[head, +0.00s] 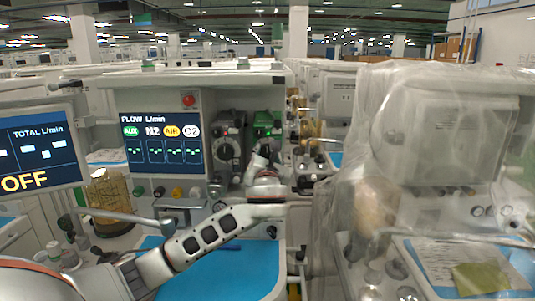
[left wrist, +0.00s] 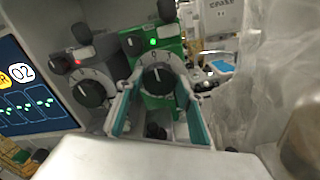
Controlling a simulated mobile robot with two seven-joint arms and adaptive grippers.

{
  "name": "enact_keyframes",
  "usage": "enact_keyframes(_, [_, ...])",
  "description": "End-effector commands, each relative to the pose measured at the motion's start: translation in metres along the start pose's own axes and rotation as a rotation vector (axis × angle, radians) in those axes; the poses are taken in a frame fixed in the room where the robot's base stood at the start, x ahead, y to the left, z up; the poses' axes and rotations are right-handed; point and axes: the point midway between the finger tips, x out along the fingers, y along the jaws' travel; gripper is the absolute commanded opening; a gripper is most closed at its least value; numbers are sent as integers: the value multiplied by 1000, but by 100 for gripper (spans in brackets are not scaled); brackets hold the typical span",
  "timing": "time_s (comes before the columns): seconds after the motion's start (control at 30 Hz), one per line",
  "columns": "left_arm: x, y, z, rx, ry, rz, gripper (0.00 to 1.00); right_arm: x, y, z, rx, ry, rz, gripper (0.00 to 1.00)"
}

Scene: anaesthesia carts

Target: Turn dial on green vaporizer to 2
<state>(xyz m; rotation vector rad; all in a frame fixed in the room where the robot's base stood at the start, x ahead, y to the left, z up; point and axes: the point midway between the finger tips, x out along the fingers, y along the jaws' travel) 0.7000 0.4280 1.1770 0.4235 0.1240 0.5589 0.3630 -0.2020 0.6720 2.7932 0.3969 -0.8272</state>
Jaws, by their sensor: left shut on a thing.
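The green vaporizer (head: 265,119) stands to the right of the flow screen in the head view, and its green body also shows in the left wrist view (left wrist: 170,47). Its dial (left wrist: 157,79) has a white rim with small marks and a black knob; I cannot read the setting surely. My left gripper (head: 259,157) reaches up to the dial from the front. In the left wrist view its fingers (left wrist: 158,92), with teal pads, sit on either side of the dial, shut on it. In the head view the gripper hides the dial. My right gripper is not in view.
A grey vaporizer (head: 229,145) with a similar dial (left wrist: 91,88) stands close on the left. The flow screen (head: 162,141) is left of it. A blue worktop (head: 222,268) lies below my left arm. A plastic-covered cart (head: 440,130) stands close on the right.

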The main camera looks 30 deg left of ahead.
Motion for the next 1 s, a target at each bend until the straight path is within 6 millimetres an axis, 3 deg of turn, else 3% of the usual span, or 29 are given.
enact_keyframes(0.3, [0,2,3,-171,5,-9,15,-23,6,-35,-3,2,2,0])
enact_keyframes(0.37, [0,1,2,-220,5,-12,15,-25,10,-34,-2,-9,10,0])
enact_keyframes(0.6, [-1,1,-1,-448,3,-20,15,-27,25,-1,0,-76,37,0])
enact_keyframes(1.0, [0,2,-1,-825,2,-36,15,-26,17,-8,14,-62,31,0])
